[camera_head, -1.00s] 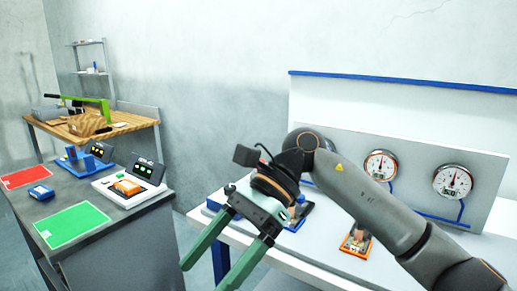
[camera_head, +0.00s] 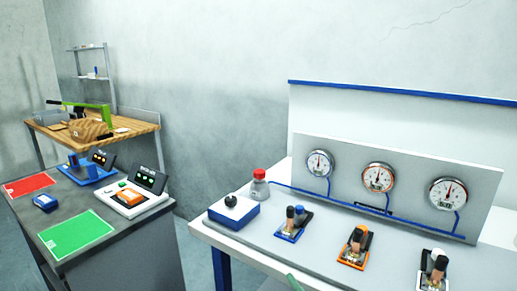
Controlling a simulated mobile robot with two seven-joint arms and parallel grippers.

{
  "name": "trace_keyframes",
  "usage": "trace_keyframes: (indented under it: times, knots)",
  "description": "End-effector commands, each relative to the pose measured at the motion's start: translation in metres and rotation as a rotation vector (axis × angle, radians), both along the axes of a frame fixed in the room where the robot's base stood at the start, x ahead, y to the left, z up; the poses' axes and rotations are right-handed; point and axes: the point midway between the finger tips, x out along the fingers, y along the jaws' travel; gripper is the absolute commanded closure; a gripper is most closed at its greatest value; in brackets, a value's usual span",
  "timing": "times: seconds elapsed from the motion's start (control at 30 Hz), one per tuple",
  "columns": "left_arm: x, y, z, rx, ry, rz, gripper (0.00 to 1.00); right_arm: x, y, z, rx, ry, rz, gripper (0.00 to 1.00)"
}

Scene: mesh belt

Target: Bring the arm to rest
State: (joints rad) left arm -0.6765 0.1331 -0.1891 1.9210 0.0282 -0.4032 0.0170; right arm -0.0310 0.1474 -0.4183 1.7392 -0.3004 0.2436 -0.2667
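Neither gripper's fingertips show clearly in the head view. A small green sliver (camera_head: 294,283) at the bottom edge, in front of the white table, looks like the tip of one of my gripper fingers. The rest of that gripper and its arm are out of the picture. My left arm is not in view.
A grey bench (camera_head: 130,225) with red and green mats stands left.

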Motion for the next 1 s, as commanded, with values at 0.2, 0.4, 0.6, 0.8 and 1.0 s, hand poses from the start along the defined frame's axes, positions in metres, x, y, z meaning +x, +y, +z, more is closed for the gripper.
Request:
trace_keyframes:
  times: [0.2,0.4,0.6,0.8,1.0]
  knots:
    - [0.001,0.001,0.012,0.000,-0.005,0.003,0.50,-0.064,-0.066,-0.135,0.181,0.611,-0.189,0.14]
    - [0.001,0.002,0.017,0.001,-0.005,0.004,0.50,-0.152,-0.106,-0.218,0.303,1.025,-0.342,0.14]
    - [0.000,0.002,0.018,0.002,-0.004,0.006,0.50,-0.201,-0.121,-0.247,0.355,1.209,-0.419,0.14]
    - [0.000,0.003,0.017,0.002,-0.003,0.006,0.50,-0.206,-0.123,-0.250,0.360,1.228,-0.427,0.14]
    - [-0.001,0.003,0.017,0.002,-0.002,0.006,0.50,-0.206,-0.122,-0.250,0.359,1.226,-0.425,0.14]
